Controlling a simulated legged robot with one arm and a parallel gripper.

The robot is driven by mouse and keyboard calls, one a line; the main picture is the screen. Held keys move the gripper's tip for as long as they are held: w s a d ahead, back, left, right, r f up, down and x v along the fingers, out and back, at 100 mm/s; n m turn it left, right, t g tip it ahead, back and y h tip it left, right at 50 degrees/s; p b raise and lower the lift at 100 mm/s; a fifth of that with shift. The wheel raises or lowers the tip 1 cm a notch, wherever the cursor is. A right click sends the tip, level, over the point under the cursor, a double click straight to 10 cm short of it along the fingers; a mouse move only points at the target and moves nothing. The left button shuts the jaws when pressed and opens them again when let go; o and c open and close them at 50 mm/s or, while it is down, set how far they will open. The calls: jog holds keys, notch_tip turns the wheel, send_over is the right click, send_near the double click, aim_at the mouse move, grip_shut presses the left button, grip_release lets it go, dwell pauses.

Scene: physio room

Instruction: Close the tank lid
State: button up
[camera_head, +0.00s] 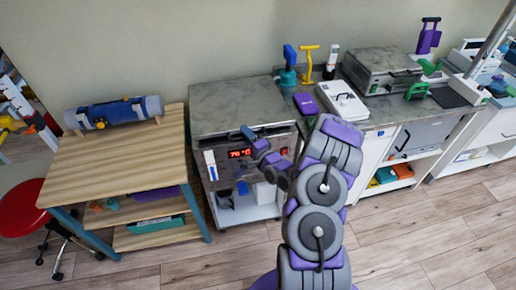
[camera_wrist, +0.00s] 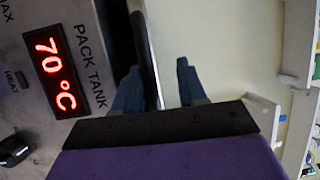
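The pack tank (camera_head: 222,152) is a steel-fronted unit with a red 70 °C display. In the wrist view its labelled front panel (camera_wrist: 75,25) fills the left side. A grey speckled top (camera_head: 235,100) covers the unit; I cannot tell for certain whether it is the lid or how far it is open. My gripper (camera_head: 248,133) is at the tank's upper front edge. In the wrist view my gripper (camera_wrist: 157,68) has its two blue fingers apart, with a dark and silver bar (camera_wrist: 146,45) running between them. I cannot tell whether they touch it.
A wooden table (camera_head: 120,160) with a blue roll (camera_head: 118,112) stands left, beside a red stool (camera_head: 18,207). A counter to the right holds a grey-topped device (camera_head: 380,65), a white box (camera_head: 342,100) and bottles. The wooden floor (camera_head: 410,235) at front right is clear.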

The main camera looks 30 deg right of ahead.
jog(key=s+d+f+p, duration=0.1)
jog(key=s+p, duration=0.2)
jog(key=s, duration=1.3)
jog(key=shift+s+d+f, duration=0.25)
jog(key=shift+s+d, duration=0.05)
jog(key=shift+d, duration=0.05)
